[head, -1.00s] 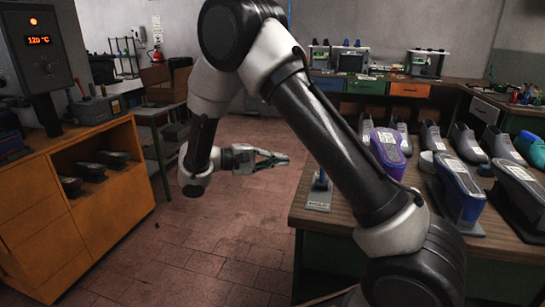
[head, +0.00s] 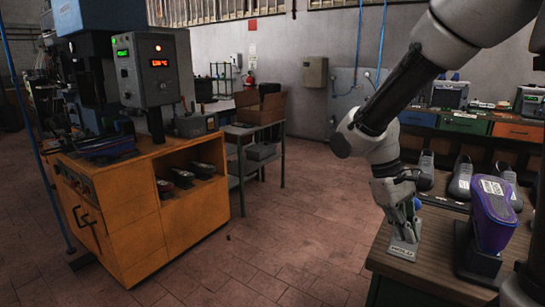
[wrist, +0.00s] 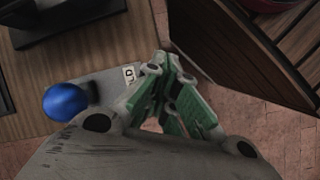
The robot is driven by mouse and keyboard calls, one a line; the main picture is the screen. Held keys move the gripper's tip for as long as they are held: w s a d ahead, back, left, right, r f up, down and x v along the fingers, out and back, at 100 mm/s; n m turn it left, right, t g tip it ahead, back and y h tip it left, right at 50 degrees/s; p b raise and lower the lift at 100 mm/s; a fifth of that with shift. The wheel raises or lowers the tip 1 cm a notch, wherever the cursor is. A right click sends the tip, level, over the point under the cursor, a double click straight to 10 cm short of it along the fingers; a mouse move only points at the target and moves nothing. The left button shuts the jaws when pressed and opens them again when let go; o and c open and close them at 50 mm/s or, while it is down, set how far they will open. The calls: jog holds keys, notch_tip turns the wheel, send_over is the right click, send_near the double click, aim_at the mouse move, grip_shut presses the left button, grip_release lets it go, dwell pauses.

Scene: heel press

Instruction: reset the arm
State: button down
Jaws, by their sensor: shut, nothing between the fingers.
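My gripper (head: 408,222) hangs below the arm at the right in the head view, fingers downward, over the front left corner of the wooden bench (head: 420,280). Its green-padded fingers also show in the wrist view (wrist: 166,95), shut and with nothing held. A grey metal plate with a small label (head: 403,249) lies on the bench corner close by the fingers. In the wrist view a blue round knob (wrist: 66,102) stands over that plate, left of the fingers. Whether the fingers touch the plate cannot be told.
A purple shoe form (head: 493,212) stands on a dark stand on the bench, with several grey shoes behind. An orange cabinet (head: 135,225) with a press and a control box reading 120 °C (head: 148,70) stands at left. The tiled floor between is clear.

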jog(key=s+d+r+m+t+y, duration=0.4)
jog(key=s+d+r+m+t, duration=0.1)
jog(key=s+r, duration=0.4)
notch_tip(320, 180, up, 2)
jog(key=shift+s+d+r+t, duration=0.15)
jog(key=shift+s+d+t, duration=0.2)
jog(key=shift+d+t, duration=0.7)
jog(key=shift+a, duration=0.1)
